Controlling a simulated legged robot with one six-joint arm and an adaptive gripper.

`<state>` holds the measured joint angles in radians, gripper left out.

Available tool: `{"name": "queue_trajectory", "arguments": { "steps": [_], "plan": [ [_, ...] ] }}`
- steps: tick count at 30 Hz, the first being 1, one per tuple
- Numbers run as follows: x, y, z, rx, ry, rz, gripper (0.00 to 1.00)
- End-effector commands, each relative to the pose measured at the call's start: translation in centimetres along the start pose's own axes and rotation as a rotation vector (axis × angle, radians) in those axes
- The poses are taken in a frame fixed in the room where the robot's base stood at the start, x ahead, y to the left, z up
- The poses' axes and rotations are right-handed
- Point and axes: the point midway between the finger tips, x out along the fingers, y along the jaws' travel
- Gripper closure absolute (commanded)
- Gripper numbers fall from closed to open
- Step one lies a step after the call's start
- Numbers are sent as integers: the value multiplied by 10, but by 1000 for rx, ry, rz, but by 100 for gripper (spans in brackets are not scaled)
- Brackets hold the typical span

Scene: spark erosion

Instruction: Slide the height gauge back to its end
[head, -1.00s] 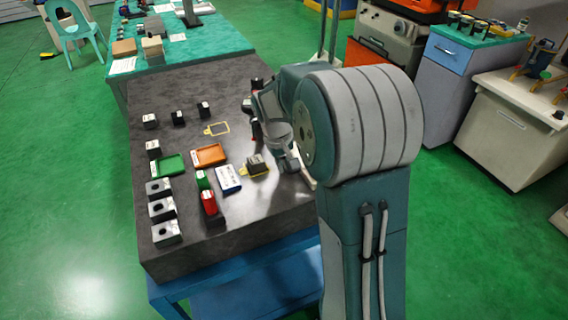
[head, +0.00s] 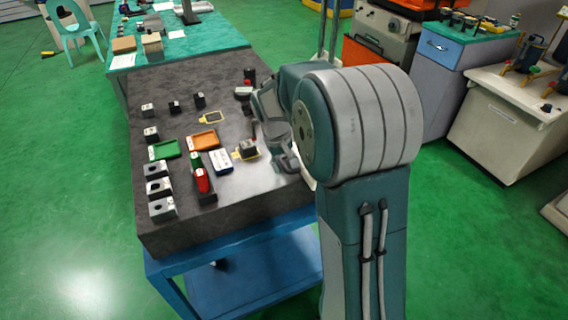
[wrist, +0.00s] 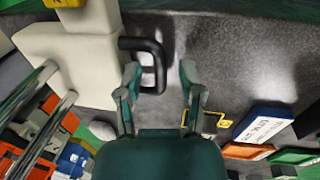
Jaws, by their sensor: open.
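The height gauge shows in the wrist view as a cream body (wrist: 75,58) with two chrome columns (wrist: 42,128) and a black D-shaped handle (wrist: 157,66) on its side. In the head view its two thin upright columns (head: 328,38) rise behind my arm, which hides most of its body. My gripper (wrist: 160,71) is open and empty in the wrist view. The outer bar of the handle appears between its two fingertips; I cannot tell whether either finger touches it.
The dark stone table (head: 220,218) holds a green tray (head: 164,150), an orange tray (head: 203,140), a blue-and-white box (head: 221,161), a red item (head: 202,180) and several small blocks. A yellow-outlined mark (head: 211,117) lies bare. A teal bench (head: 205,40) stands behind.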

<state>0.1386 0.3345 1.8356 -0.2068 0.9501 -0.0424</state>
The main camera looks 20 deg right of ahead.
Motion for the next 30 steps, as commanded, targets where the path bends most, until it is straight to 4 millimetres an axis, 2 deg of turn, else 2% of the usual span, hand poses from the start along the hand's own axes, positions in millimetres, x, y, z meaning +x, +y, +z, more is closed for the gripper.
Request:
{"name": "queue_trajectory", "arguments": {
  "steps": [7, 11, 24, 30],
  "plan": [
    [1, 0, 0, 0, -3, 0, 49],
    [-8, 0, 0, 0, 1, 0, 49],
    [-94, -1, -2, 0, 1, 1, 49],
    [-115, -1, -2, -1, -2, 0, 49]
  ]
}}
